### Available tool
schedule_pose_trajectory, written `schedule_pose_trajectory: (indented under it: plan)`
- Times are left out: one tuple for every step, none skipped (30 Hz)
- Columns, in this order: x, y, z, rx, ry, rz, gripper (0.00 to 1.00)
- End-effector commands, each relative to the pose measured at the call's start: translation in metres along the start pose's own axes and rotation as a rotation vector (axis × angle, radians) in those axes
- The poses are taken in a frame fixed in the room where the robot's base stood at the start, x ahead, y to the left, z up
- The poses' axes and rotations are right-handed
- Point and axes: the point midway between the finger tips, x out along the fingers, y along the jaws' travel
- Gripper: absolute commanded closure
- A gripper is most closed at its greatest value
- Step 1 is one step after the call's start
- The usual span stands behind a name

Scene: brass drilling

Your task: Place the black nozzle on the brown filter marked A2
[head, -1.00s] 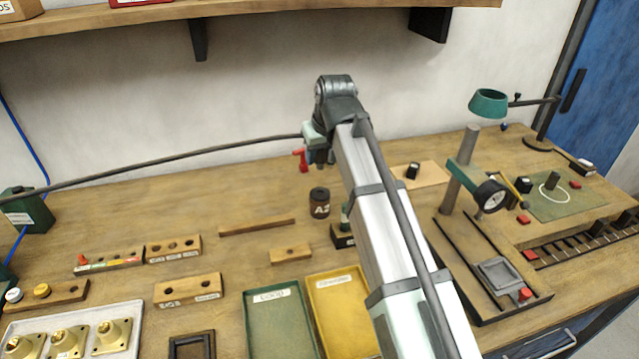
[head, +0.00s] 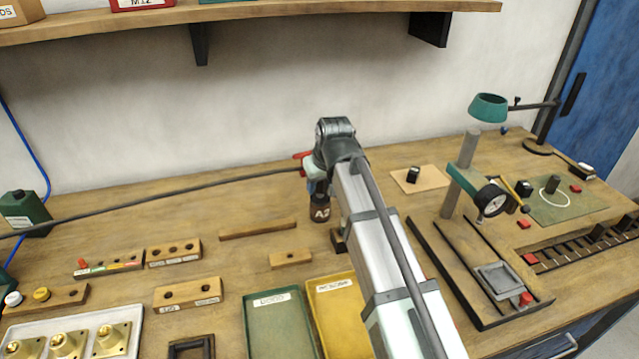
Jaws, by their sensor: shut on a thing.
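The brown filter marked A2 (head: 320,212), a dark round piece with a pale label, stands upright on the bench. My gripper (head: 317,172) is right above it and shut on a hose-fed tool (head: 302,157) with a pale body and a red lever-like part. The tool's lower end comes down at the filter's top. The black nozzle cannot be made out clearly there; whether it touches the filter cannot be told. My arm hides the area to the right of the filter and most of the jaws.
A dark hose (head: 165,195) runs from the left edge to the tool. Green (head: 278,325) and yellow (head: 330,310) trays lie in front, with wooden hole blocks (head: 188,292) to their left. A gauge stand (head: 462,180) stands to the right. The bench behind the filter is clear.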

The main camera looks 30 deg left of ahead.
Motion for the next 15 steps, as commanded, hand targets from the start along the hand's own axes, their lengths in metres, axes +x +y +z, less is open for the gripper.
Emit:
schedule_pose_trajectory:
  plan:
    - [0.0008, 0.0, 0.0004, 0.0, 0.0, 0.0, 0.96]
    - [0.0015, 0.0, 0.0007, 0.0, 0.0, 0.0, 0.96]
    - [0.0024, 0.0, 0.0012, 0.0, 0.0, 0.0, 0.96]
    - [0.0028, 0.0, 0.0013, 0.0, 0.0, 0.0, 0.61]
    - [0.0025, 0.0, 0.0011, 0.0, 0.0, 0.0, 0.58]
    - [0.0025, 0.0, 0.001, 0.0, 0.0, 0.0, 0.54]
    - [0.0025, 0.0, 0.001, 0.0, 0.0, 0.0, 0.51]
    - [0.0025, 0.0, 0.001, 0.0, 0.0, 0.0, 0.48]
    - [0.0025, 0.0, 0.001, 0.0, 0.0, 0.0, 0.44]
    - [0.0025, 0.0, 0.001, 0.0, 0.0, 0.0, 0.42]
    - [0.0025, 0.0, 0.001, 0.0, 0.0, 0.0, 0.39]
    - [0.0025, 0.0, 0.001, 0.0, 0.0, 0.0, 0.36]
    - [0.0025, 0.0, 0.001, 0.0, 0.0, 0.0, 0.36]
    - [0.0024, 0.0, 0.001, 0.0, 0.0, 0.0, 0.36]
    - [0.0024, 0.0, 0.001, 0.0, 0.0, 0.0, 0.36]
